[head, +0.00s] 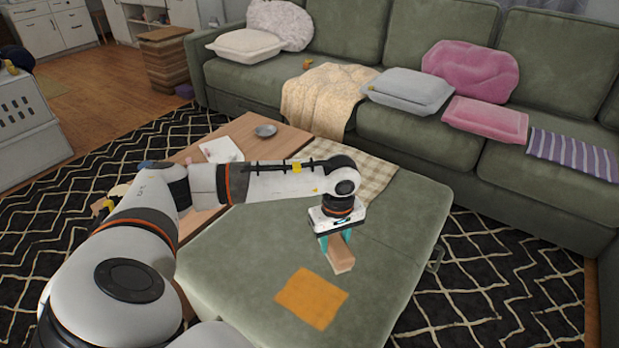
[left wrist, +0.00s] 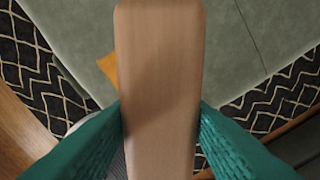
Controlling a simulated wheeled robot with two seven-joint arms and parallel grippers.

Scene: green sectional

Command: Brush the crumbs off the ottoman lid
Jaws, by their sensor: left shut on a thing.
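The green ottoman lid (head: 232,262) fills the lower middle of the head view, and part of it shows in the left wrist view (left wrist: 230,40). My left gripper (head: 338,242) is over the lid, right of its middle. Its teal fingers are shut on a wooden brush (head: 341,258), a plain tan block. In the left wrist view the brush (left wrist: 160,85) lies between both fingers and hides much of the lid. I cannot tell whether the brush touches the lid. I cannot make out any crumbs. My right gripper is not in view.
An orange cloth (head: 311,298) lies flat on the lid near the brush. A checked cloth (head: 368,174) covers the lid's far edge. A wooden table (head: 270,142) with a small grey dish (head: 265,131) adjoins it. The green sofa (head: 430,140) stands behind.

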